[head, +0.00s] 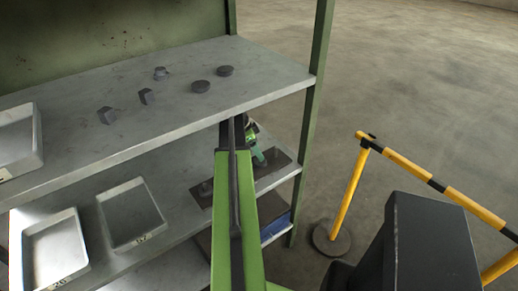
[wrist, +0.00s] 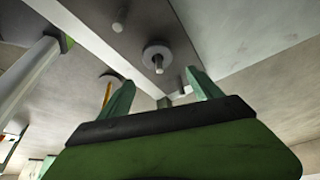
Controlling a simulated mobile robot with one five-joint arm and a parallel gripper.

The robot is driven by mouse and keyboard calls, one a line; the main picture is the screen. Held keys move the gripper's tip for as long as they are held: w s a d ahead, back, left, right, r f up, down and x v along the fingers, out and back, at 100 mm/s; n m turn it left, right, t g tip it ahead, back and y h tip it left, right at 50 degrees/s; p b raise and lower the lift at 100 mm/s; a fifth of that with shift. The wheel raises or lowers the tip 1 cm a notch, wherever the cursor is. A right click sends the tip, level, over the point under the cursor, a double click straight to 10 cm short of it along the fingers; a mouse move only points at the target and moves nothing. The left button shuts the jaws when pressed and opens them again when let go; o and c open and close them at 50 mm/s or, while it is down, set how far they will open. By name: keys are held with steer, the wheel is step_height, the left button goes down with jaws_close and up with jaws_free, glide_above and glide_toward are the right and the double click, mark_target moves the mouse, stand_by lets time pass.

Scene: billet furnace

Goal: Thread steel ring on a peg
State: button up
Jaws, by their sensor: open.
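In the wrist view a round grey steel ring (wrist: 147,53) sits around a short peg (wrist: 158,65), whose end sticks out through the ring's hole. Another bare peg (wrist: 120,17) stands farther up in that view, and a short peg-like piece (wrist: 164,102) shows between my fingers. My gripper (wrist: 159,80) is open, with nothing between its green fingers, and is apart from the ring. In the head view my gripper is over a dark board (head: 281,161) on the lower shelf, largely hidden by my arm. The ring cannot be made out there.
The upper shelf (head: 165,118) holds several dark metal pieces (head: 200,86). Grey trays (head: 132,213) stand on the lower shelf to the left. A green rack post (head: 312,110) rises right of my arm. A yellow-black barrier (head: 350,190) stands on the floor to the right.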

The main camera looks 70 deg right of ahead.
steer(key=w+a+r, duration=0.2)
steer(key=w+a, duration=0.5)
steer(key=w, duration=0.3)
steer(key=shift+w+a+r+p, duration=0.25)
steer(key=shift+w+p, duration=0.1)
steer(key=shift+p, duration=0.1)
